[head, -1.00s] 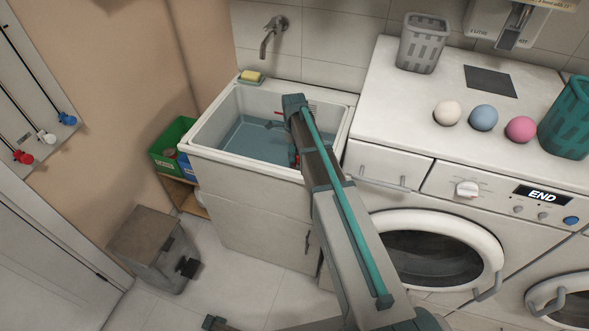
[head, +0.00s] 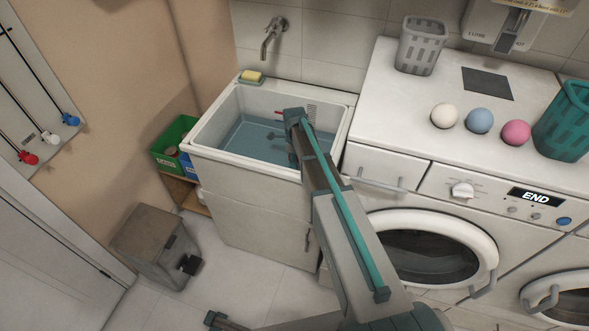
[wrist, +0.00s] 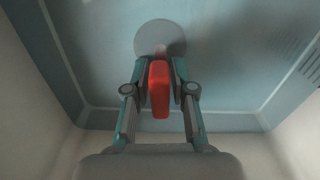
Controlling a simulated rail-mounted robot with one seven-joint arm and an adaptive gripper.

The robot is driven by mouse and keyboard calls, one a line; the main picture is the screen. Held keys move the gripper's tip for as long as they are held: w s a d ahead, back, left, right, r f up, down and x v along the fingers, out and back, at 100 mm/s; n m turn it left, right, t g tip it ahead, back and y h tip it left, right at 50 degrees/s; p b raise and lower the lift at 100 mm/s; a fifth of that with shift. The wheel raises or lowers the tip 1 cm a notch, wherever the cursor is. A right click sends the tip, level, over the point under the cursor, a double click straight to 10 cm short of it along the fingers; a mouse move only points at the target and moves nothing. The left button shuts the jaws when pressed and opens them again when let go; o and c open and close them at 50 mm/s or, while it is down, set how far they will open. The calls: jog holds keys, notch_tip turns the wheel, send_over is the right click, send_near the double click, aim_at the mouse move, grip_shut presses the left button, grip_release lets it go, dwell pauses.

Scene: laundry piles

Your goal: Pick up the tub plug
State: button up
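My gripper hangs inside the laundry sink (head: 197,146) in the head view, largely hidden by my arm. In the wrist view my gripper (wrist: 162,68) has its two fingers close together on either side of an upright red bar (wrist: 159,92), possibly the tub plug's handle. I cannot tell whether the fingers press on it. A pale grey disc (wrist: 160,33) lies just beyond the fingertips on the sink floor; whether it joins the red bar is hidden. In the head view a small red piece (head: 279,113) shows just left of my arm's end.
The sink holds bluish water (head: 250,138) and has raised walls around my gripper. A tap (head: 268,42) is on the wall behind, with yellow soap (head: 251,75) on the rim. Washing machines (head: 440,250) stand close on the right, with balls and baskets on top.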

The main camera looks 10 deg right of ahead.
grip_shut()
jog(key=shift+r, duration=0.2)
